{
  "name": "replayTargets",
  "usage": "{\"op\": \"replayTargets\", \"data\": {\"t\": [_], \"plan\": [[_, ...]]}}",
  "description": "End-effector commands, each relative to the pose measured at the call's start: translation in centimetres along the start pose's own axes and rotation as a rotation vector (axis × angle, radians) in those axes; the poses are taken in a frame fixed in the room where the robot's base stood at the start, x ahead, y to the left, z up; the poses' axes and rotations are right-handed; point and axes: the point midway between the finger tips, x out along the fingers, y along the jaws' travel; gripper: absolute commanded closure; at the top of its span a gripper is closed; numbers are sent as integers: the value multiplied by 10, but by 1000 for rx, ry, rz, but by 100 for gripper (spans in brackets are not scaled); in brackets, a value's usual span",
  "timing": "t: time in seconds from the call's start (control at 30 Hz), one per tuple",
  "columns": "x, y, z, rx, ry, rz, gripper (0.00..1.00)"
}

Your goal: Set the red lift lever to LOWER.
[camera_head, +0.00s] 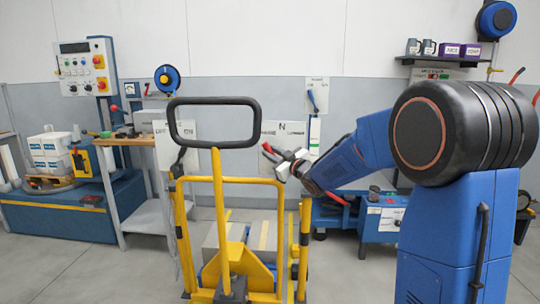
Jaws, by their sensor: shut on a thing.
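The red lift lever (267,148) is in front of a white wall panel (283,127), which has an "N" at its top middle and smaller labels to each side. The lever's red end shows to the left of the N and below it; the rest is hidden behind my gripper and the yellow cart. The side labels are too small to read. My gripper (282,164), with pale fingers, reaches in from the right and is shut on the lever.
A yellow cart (218,180) with a black loop handle (214,102) stands close in front, left of my gripper. A blue machine (384,217) is below my arm. A workbench (125,141) and a control box (86,68) are at left. Grey floor shows at lower left.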

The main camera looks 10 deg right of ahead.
Motion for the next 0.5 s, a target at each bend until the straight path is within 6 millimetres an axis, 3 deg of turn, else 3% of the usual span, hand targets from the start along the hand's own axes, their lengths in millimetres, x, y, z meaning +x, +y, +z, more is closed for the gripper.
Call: {"op": "replayTargets", "data": {"t": [0.5], "plan": [[-25,32,7,350,248,136,100]]}}
